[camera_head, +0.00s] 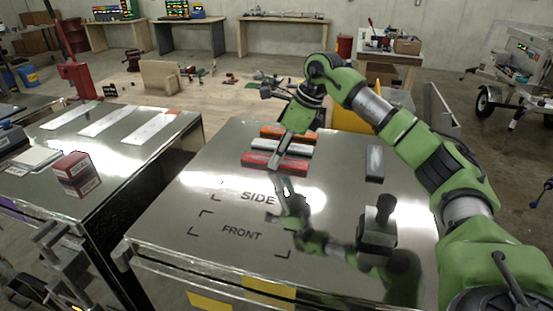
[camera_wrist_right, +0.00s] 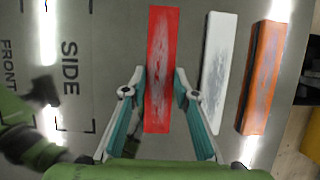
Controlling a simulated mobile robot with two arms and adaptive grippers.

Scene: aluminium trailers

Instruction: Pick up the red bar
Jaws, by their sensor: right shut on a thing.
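The red bar (camera_head: 258,160) lies on the metal table top, nearest of a row of bars. In the right wrist view the red bar (camera_wrist_right: 161,40) runs lengthwise, with a worn grey upper face. My right gripper (camera_head: 274,164) reaches down to it from above. In the wrist view the fingertips of the right gripper (camera_wrist_right: 159,77) sit on either long side of the bar, shut on it near its middle. I see no clear gap under the bar. My left gripper is not in view.
A white bar (camera_wrist_right: 213,70) and an orange bar (camera_wrist_right: 262,75) lie close beside the red one. A grey bar (camera_head: 375,163) and a dark block with a knob (camera_head: 379,222) stand to the right. The marked table front (camera_head: 215,215) is clear. A red box (camera_head: 76,174) stands on the left table.

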